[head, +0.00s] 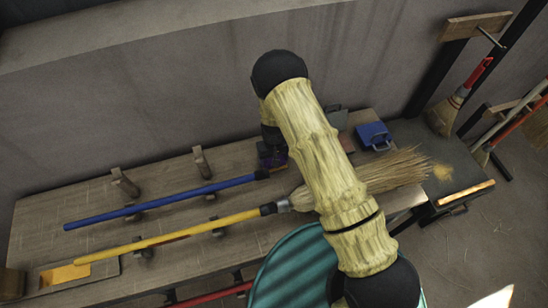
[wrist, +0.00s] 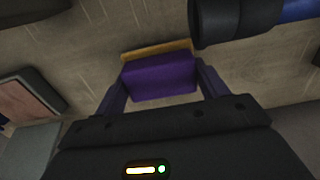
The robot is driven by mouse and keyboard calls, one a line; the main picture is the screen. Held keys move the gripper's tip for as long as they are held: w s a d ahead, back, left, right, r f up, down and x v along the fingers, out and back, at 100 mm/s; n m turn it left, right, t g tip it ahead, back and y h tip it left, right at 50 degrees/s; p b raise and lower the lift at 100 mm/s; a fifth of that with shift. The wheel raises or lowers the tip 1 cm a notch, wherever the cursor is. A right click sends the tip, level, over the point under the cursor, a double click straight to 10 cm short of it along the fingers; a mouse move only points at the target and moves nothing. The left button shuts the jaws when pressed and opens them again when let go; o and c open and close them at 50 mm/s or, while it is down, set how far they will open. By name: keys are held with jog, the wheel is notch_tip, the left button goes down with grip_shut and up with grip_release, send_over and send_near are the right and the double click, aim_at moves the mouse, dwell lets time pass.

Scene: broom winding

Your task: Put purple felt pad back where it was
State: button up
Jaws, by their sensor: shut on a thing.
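The purple felt pad (wrist: 160,78) sits between the two fingers of my gripper (wrist: 160,88) in the wrist view. My gripper is shut on it, with a finger at each side. A tan strip (wrist: 157,50) shows along the pad's far edge; I cannot tell whether they touch. My arm hides most of the gripper there.
The blue handle (head: 160,203) ends in a black cap (wrist: 232,22) close to the pad. A yellow-handled broom (head: 180,235) lies in front, its bristles (head: 385,172) at right. A blue box (head: 374,136) stands behind. A teal ribbed container (head: 295,265) is at the front.

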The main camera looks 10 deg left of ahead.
jog(key=shift+f, duration=0.3)
jog(key=o, duration=0.9)
notch_tip(320, 180, up, 12)
jog(key=b, duration=0.3)
jog(key=shift+b, duration=0.4)
